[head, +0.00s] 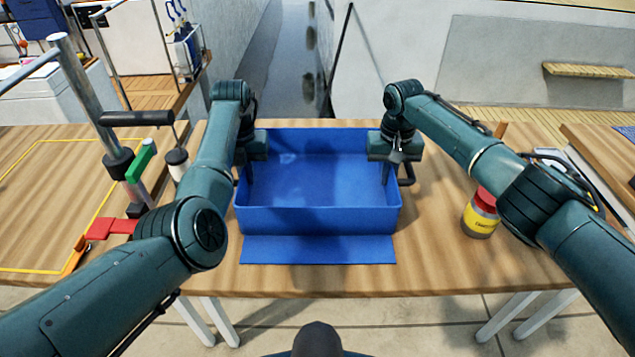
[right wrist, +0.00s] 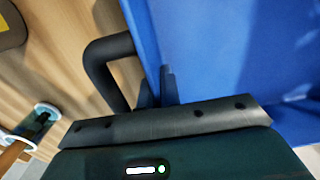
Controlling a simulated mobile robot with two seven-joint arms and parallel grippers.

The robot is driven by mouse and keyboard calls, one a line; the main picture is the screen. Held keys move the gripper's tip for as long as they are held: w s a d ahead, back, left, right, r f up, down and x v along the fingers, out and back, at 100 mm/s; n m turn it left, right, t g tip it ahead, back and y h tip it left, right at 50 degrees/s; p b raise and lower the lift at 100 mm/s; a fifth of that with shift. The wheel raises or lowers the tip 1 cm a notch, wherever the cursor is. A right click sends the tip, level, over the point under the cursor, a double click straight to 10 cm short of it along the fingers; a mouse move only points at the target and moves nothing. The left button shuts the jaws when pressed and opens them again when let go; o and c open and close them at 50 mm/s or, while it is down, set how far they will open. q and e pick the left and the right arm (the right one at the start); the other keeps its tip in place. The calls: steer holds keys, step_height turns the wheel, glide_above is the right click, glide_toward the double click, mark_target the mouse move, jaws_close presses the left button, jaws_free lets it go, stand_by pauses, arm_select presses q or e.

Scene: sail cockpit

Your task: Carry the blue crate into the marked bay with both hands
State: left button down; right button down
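The blue crate (head: 318,221) is open-topped, looks empty and level, and is in the middle of the wooden table. It also shows in the right wrist view (right wrist: 220,50). I cannot tell whether its base touches the table. My left gripper (head: 247,178) is at the crate's left side wall, pointing down; its grip is partly hidden. My right gripper (head: 388,175) is at the right side wall; in the right wrist view its fingers (right wrist: 158,88) are close together, one each side of the wall, beside a black handle (right wrist: 100,70). A yellow outline (head: 28,271) marks a bay on the left.
Between crate and bay stand a red clamp-like item (head: 110,229), a green-handled item (head: 140,161) and a small jar (head: 176,163). A yellow-and-red can (head: 481,215) stands right. A metal post (head: 85,90) rises at left.

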arm_select(q)
steer(key=shift+r, duration=0.2)
arm_select(e)
steer(key=shift+r, duration=0.2)
